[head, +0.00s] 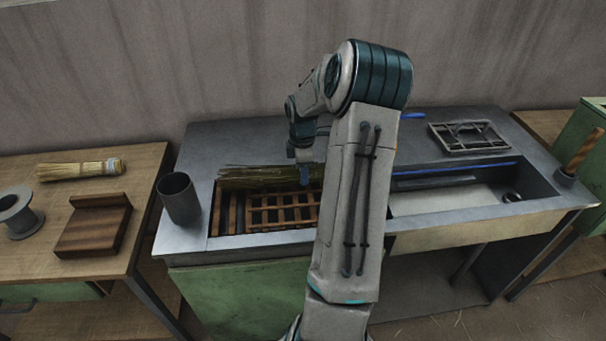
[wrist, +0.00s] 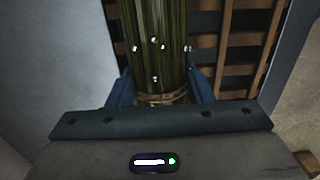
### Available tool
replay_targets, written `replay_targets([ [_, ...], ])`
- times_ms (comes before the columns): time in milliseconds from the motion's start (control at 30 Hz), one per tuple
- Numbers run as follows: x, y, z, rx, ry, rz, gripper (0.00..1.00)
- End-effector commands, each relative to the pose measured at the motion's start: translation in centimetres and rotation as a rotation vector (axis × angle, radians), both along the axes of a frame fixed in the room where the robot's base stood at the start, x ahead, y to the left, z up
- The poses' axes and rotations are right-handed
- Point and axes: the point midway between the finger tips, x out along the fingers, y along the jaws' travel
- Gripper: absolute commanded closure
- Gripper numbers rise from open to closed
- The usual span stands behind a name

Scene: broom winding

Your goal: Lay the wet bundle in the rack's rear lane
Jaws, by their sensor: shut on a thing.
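The wet bundle (head: 250,178) is dark green straw with pale droplets. My gripper (wrist: 162,90) is shut on it at its twine-bound end, a blue finger on each side. The bundle also shows in the wrist view (wrist: 154,40), running away from the gripper. The wooden slatted rack (head: 285,216) sits in the left opening of the metal bench. It also shows beside the bundle in the wrist view (wrist: 244,50). In the head view the bundle lies lengthwise along the rack's rear side. I cannot tell whether it rests on the slats. My arm hides the rack's right end.
A dark metal cup (head: 179,198) stands left of the rack. A shallow basin (head: 450,195) and a wire-like grey stand (head: 468,136) are at right. The left table holds a dry straw bundle (head: 80,170), a spool (head: 18,212) and a wooden block (head: 94,229).

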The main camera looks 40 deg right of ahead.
Motion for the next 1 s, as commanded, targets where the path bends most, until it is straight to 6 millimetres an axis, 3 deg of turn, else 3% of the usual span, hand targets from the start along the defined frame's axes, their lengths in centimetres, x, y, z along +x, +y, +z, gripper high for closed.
replay_targets([
  [100,0.0,0.0,-1.6,0.001,0.002,0.002,0.81],
  [467,0.0,0.0,-2.2,0.0,0.0,0.001,0.81],
  [500,0.0,0.0,-2.2,0.0,0.0,0.001,0.48],
  [567,0.0,0.0,-2.1,0.0,0.0,0.001,0.31],
  [867,0.0,0.0,-1.9,-0.001,-0.001,0.0,0.31],
  [1000,0.0,0.0,-0.7,-0.002,-0.002,0.0,0.31],
])
